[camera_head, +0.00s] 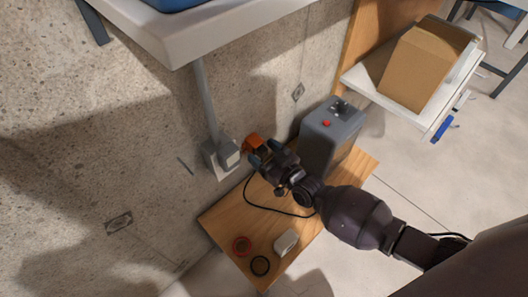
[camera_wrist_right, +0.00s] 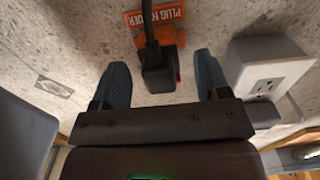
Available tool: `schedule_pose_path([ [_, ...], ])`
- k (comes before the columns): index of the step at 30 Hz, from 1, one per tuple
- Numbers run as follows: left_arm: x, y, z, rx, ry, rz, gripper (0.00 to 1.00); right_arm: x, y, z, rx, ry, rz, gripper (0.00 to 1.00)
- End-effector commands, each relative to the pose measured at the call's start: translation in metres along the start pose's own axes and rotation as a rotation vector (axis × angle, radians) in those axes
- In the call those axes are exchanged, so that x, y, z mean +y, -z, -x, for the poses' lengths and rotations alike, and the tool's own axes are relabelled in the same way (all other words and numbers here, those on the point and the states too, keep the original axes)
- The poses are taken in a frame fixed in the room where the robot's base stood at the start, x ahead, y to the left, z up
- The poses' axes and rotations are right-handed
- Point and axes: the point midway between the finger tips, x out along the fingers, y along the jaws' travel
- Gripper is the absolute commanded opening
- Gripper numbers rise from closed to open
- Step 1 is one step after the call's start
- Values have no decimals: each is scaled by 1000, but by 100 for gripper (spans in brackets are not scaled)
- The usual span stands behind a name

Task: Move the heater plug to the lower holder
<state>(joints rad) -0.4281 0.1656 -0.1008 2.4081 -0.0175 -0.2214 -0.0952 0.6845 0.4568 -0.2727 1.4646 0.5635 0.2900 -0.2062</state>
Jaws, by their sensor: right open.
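The black heater plug (camera_wrist_right: 157,76) sits at the orange plug holder (camera_wrist_right: 166,17) on the wall, its cord running across the holder's label. In the head view the holder (camera_head: 252,142) is partly hidden by my right gripper (camera_head: 264,157). I cannot tell whether it is the lower one; no second holder is visible. My right gripper (camera_wrist_right: 161,75) is open, its blue fingers on either side of the plug in the wrist view, with gaps on both sides. The grey heater (camera_head: 330,132) stands on the wooden table. My left gripper is not in view.
A wall outlet box (camera_head: 222,156) is close beside the holder. The wooden table (camera_head: 232,217) below carries a black cable (camera_head: 270,209), a red ring (camera_head: 241,246), a black ring (camera_head: 260,266) and a white block (camera_head: 286,242). A cardboard box (camera_head: 420,65) is on a white cart.

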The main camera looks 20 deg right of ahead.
Motion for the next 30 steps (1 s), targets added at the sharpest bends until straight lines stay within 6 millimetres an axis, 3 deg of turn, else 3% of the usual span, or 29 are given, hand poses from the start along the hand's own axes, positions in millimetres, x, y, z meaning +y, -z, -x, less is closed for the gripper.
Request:
schedule_pose_path([
  [5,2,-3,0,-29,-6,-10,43,1,2,10,0,-1,2,69],
  [21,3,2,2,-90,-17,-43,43,0,2,96,2,0,2,69],
  [30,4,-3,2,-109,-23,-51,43,0,0,108,1,0,0,69],
])
